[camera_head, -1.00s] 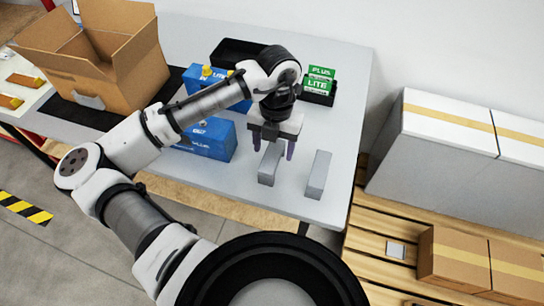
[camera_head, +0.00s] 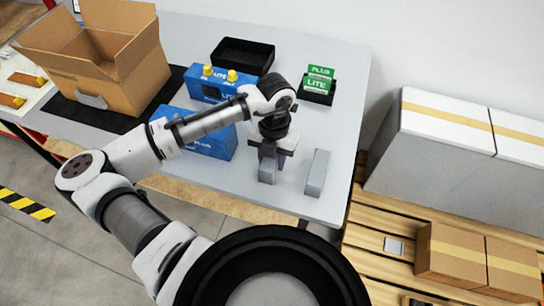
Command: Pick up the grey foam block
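Two grey foam blocks lie near the front right of the white-grey table. One grey block (camera_head: 267,174) is directly below and in front of my gripper (camera_head: 272,160), which covers its far end. The other grey block (camera_head: 317,173) lies to the right, apart from the gripper and fully in view.
Blue boxes (camera_head: 208,139) stand left of and behind my gripper. A black tray (camera_head: 243,54) and green boxes in a black holder (camera_head: 319,83) are behind. An open cardboard box (camera_head: 125,75) stands at left. The table's right edge (camera_head: 352,150) is near the right block.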

